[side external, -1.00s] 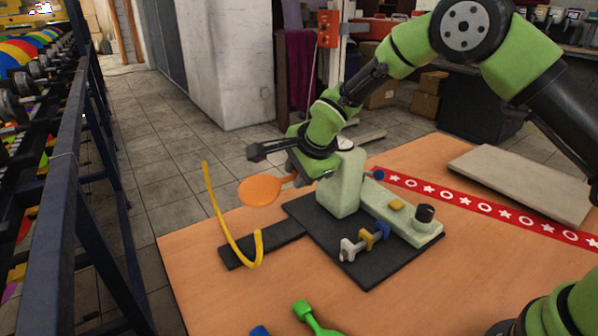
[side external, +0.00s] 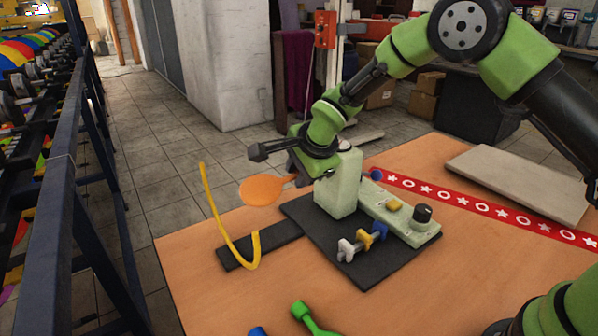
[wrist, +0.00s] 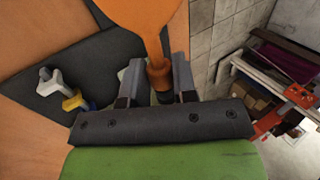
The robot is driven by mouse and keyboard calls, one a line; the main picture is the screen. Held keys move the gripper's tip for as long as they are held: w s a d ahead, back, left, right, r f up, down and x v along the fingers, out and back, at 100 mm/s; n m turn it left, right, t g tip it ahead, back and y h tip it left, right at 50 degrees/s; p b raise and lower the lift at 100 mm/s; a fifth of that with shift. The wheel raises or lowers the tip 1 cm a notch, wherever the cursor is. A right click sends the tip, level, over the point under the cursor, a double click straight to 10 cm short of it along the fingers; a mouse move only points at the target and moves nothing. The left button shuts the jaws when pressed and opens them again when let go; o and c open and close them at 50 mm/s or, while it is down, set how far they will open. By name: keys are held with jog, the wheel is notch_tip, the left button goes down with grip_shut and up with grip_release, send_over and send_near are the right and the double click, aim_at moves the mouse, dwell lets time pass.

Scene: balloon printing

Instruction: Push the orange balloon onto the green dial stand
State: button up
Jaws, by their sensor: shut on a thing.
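The orange balloon (side external: 262,190) is a flat paddle shape with a narrow neck, pointing left from the pale green dial stand (side external: 339,186). The stand has an upright block and a low arm with a black dial (side external: 422,213). My gripper (side external: 297,177) is at the block's upper left, shut on the balloon's neck. In the wrist view, the neck (wrist: 159,73) sits between the two fingers of my gripper (wrist: 158,80), and the balloon's body (wrist: 138,14) runs off the top edge. I cannot tell whether the neck touches the block; the contact is hidden.
A yellow curved strip (side external: 213,215) rises from a black bar, left of the balloon. White, yellow and blue knobs (side external: 363,239) stand on the dark mat (side external: 372,272). A green tool (side external: 312,318) lies at the front. A beige board (side external: 515,182) lies back right.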

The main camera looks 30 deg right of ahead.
jog(key=shift+d, duration=0.25)
dwell(0.5)
jog(key=o, duration=0.8)
jog(key=shift+v, duration=4.5)
